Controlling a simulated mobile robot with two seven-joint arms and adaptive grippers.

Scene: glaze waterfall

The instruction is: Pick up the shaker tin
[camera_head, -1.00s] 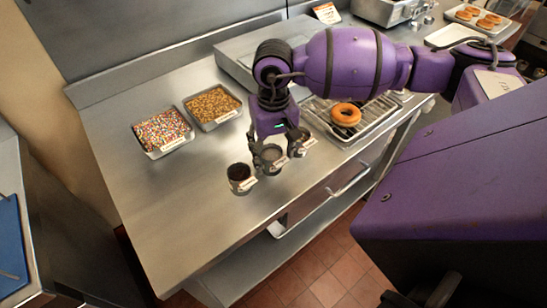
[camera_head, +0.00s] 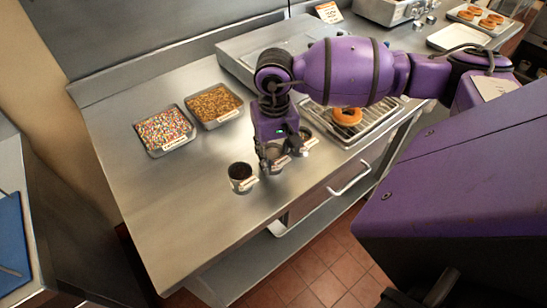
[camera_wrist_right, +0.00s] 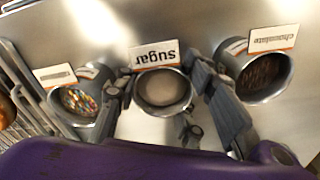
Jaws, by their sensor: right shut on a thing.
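Three small metal tins stand in a row on the steel counter. The middle one is the sugar tin (camera_head: 277,158), labelled "sugar" in the right wrist view (camera_wrist_right: 163,88). My right gripper (camera_head: 281,161) reaches down from above and is shut on it, with one finger on each side. The tin looks upright, partly hidden by the fingers; I cannot tell whether it is off the counter. The chocolate tin (camera_head: 241,178) stands apart at left in the head view. The third tin (camera_wrist_right: 77,101) holds coloured sprinkles and has an unreadable label. My left gripper is not in view.
A tray of coloured sprinkles (camera_head: 164,131) and a tray of brown bits (camera_head: 214,105) lie behind to the left. A doughnut (camera_head: 347,116) sits on a wire rack to the right. The front left counter is clear.

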